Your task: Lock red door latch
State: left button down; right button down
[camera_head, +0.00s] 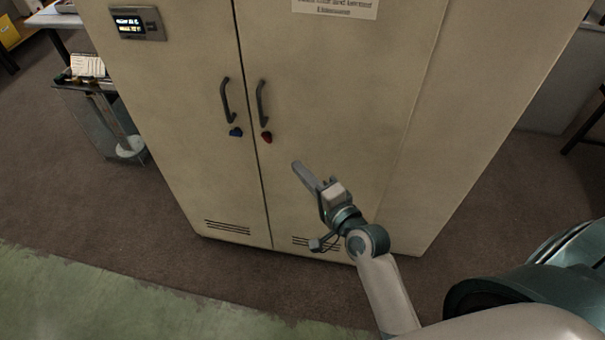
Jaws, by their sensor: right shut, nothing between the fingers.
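A tall beige two-door cabinet (330,90) stands in front of me, both doors closed. The red latch (267,136) is a small knob on the right door, just below that door's dark handle (262,104). A blue latch (235,132) sits on the left door below its handle (227,101). My right gripper (300,168) is shut and empty, in front of the right door. It is to the right of the red latch and a little lower in the picture, apart from it. The red latch's exact turn is too small to tell. My left gripper is not in view.
A small display panel (137,23) and a paper notice (336,7) are on the cabinet front. A cart (100,110) stands to the left and a grey unit (563,90) to the right. The floor before the cabinet is clear.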

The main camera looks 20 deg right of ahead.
aim_at(267, 135)
jog(key=i+j+z, duration=0.2)
jog(key=j, duration=0.15)
jog(key=j+z, duration=0.2)
jog(key=j, duration=0.2)
jog(key=i+j+z, duration=0.2)
jog(key=j, duration=0.2)
jog(key=k, duration=0.1)
